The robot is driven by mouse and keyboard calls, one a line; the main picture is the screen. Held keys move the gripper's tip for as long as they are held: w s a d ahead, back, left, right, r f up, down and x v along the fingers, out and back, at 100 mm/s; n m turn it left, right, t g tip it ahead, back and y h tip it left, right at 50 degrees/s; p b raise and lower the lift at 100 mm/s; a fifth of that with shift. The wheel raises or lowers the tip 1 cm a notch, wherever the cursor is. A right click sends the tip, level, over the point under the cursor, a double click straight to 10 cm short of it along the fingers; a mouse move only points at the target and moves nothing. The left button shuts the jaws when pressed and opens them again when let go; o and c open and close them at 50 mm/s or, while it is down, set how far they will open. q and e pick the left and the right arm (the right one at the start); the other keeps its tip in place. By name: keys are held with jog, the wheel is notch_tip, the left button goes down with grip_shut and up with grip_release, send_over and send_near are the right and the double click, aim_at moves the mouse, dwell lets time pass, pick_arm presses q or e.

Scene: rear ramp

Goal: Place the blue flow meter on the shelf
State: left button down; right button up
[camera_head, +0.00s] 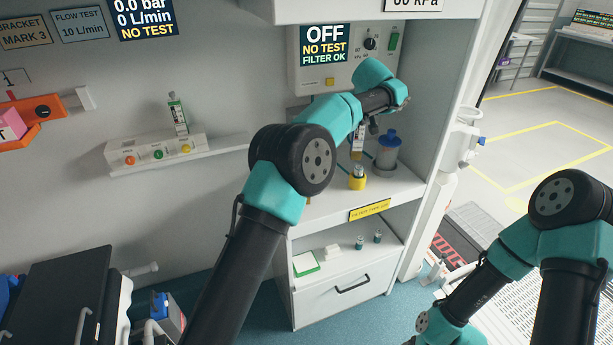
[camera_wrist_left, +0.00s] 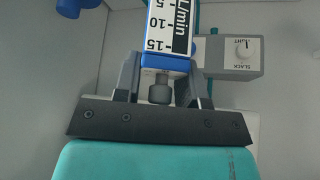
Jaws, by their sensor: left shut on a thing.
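My left gripper (camera_wrist_left: 168,88) is shut on the blue flow meter (camera_wrist_left: 152,62) in the left wrist view. The meter has a blue lower body and a white scale marked L/min. In the head view my left arm reaches across to the cabinet and its wrist hides most of the gripper and meter. The cabinet has an upper shelf (camera_head: 322,207) with a yellow label and a lower shelf (camera_head: 340,273). A narrow wall shelf (camera_head: 215,148) is at the left. My right arm is low at the right; its fingers do not show.
A blue-capped jar (camera_head: 387,153) and a yellow-based fitting (camera_head: 357,178) stand on the upper cabinet shelf. A green pad (camera_head: 306,264) and small vials (camera_head: 360,243) are on the lower one. A control panel (camera_head: 345,65) is above. A button box (camera_head: 155,153) sits on the wall shelf.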

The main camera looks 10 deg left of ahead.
pick_arm(q)
jog(key=s+a, duration=0.4)
jog(key=a, duration=0.4)
jog(key=s+a, duration=0.4)
jog(key=a, duration=0.4)
notch_tip(320, 180, down, 8)
jog(key=shift+d+r, duration=0.2)
jog(key=shift+r, duration=0.05)
jog(key=shift+f, duration=2.4)
jog(key=c, duration=0.7)
grip_release()
